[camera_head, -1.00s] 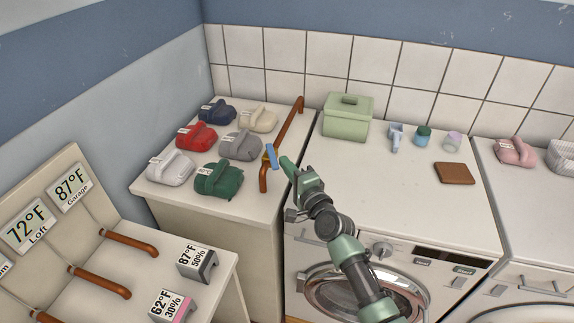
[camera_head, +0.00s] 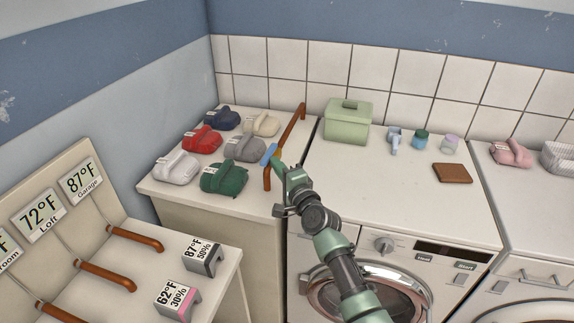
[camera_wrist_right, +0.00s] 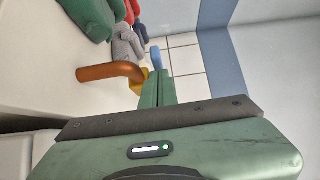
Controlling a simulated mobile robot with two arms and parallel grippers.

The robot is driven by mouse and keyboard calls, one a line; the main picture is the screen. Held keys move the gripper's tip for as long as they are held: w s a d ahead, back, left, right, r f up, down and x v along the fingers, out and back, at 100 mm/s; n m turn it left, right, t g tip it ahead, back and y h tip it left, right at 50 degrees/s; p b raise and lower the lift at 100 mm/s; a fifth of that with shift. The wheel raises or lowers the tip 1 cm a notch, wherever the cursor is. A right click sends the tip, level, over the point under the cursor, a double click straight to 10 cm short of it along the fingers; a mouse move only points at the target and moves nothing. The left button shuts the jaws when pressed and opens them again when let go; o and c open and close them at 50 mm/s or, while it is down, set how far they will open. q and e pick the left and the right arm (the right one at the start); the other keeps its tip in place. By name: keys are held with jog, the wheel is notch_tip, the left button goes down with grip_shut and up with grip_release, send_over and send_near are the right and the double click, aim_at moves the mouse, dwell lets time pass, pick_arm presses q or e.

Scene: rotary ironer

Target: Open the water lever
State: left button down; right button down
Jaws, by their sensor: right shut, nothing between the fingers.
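The blue water lever (camera_head: 269,155) sits on the copper pipe (camera_head: 293,128) at the right edge of the counter with the bundles. It lies at a slant, roughly along the line of the pipe. In the right wrist view the lever (camera_wrist_right: 156,57) shows just beyond my fingertips, with a yellow valve body (camera_wrist_right: 138,88) beside them. My right gripper (camera_head: 280,166) is shut and empty, its tips close beside the lever. I cannot tell whether they touch. My left gripper is not in view.
Several folded bundles, among them a green one (camera_head: 224,178) and a grey one (camera_head: 245,148), lie left of the pipe. A green box (camera_head: 347,126) and a brown wallet-like item (camera_head: 452,173) stand on the washer top. Copper pipes with temperature signs (camera_head: 82,181) are at left.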

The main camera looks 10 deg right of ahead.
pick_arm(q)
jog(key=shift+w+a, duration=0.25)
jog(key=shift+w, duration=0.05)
pick_arm(e)
jog(key=shift+a, duration=0.4)
